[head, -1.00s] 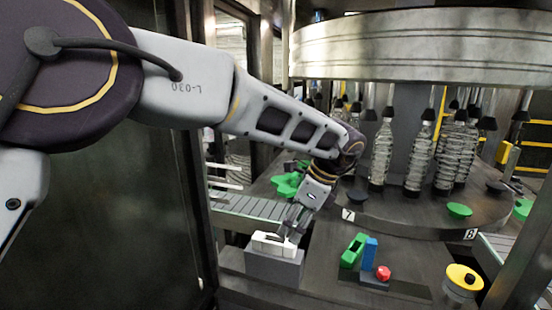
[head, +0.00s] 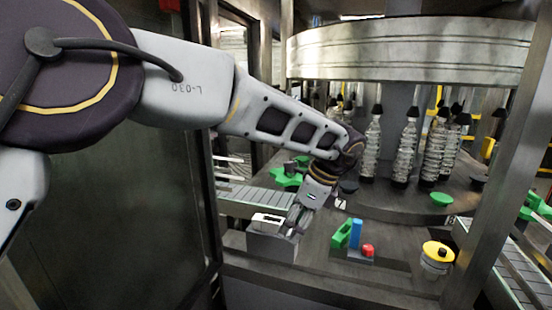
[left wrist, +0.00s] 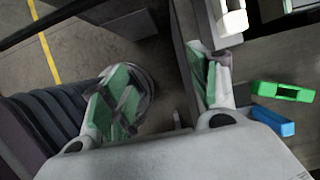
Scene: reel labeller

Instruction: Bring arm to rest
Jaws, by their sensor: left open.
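My left gripper (head: 294,222) is at the right end of a white block-shaped part (head: 267,220), which lies on a grey box-like stand (head: 270,245). In the left wrist view the two green-padded fingers (left wrist: 160,95) are wide apart, with nothing between them. The white part also shows at the top of that view (left wrist: 232,18), beyond the right finger and apart from it. Whether the fingers touch the stand cannot be told. My right gripper is in no view.
A green block (head: 341,235), a blue block (head: 355,234) and a red button (head: 367,250) sit right of the gripper. A yellow-topped button (head: 437,250) is farther right. Clear bottles (head: 405,155) hang behind, under a metal drum (head: 400,45). A conveyor (head: 250,200) runs behind the stand.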

